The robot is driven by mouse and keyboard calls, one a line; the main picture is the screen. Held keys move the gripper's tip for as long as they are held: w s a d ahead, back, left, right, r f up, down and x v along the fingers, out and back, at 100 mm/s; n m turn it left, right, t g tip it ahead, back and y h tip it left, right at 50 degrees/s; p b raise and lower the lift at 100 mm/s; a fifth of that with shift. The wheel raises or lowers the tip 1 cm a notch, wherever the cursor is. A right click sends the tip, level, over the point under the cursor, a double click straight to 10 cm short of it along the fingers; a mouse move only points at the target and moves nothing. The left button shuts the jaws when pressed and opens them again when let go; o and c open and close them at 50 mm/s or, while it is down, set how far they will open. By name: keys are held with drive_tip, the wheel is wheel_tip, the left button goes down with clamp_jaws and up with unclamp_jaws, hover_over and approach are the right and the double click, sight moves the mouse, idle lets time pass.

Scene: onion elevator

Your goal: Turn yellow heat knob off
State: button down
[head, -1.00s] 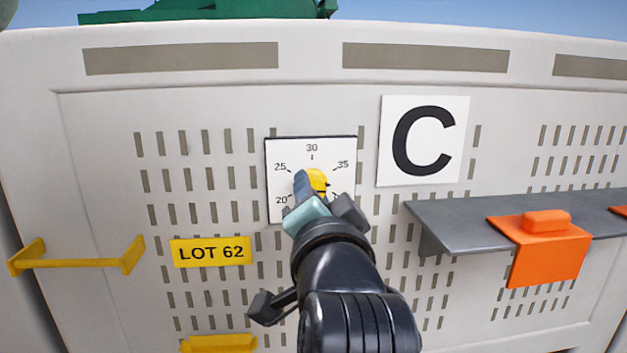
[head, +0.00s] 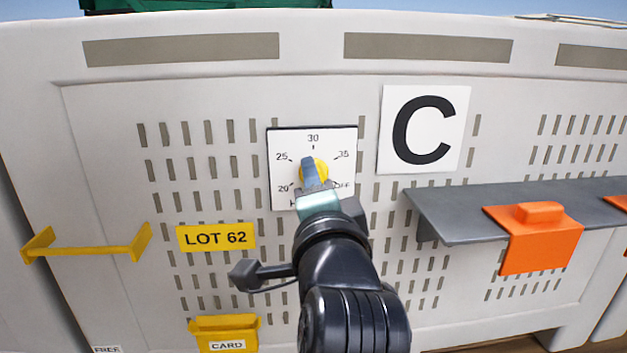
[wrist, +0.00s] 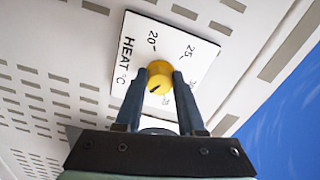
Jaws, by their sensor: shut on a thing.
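The yellow heat knob (head: 321,172) sits in the middle of a white dial plate (head: 341,142) marked 20, 25, 30, 35 and OFF. It also shows in the wrist view (wrist: 160,78), where a dark pointer mark lies on its lower-left side, away from 20 and toward the OFF side. My gripper (head: 314,172) is shut on the knob, with one blue finger on each side in the wrist view (wrist: 158,88). In the head view the finger in front hides part of the knob. The OFF label is partly visible at the dial's lower right.
A grey shelf (head: 450,212) with an orange piece (head: 540,238) juts out to the right. A yellow bar handle (head: 88,246) and a yellow card holder (head: 224,333) are on the left. A C sign (head: 424,129) is right of the dial.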

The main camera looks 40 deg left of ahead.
drive_tip(key=c, duration=0.5)
unclamp_jaws()
drive_tip(key=b+v, duration=0.9)
drive_tip(key=v, duration=0.2)
drive_tip(key=shift+s+d+f+b, duration=0.15)
drive_tip(key=shift+d+f+b, duration=0.1)
drive_tip(key=shift+b, duration=0.05)
drive_tip(key=shift+s+d+r+b, duration=0.2)
drive_tip(key=shift+s+d+b, duration=0.3)
drive_tip(key=shift+b, duration=0.75)
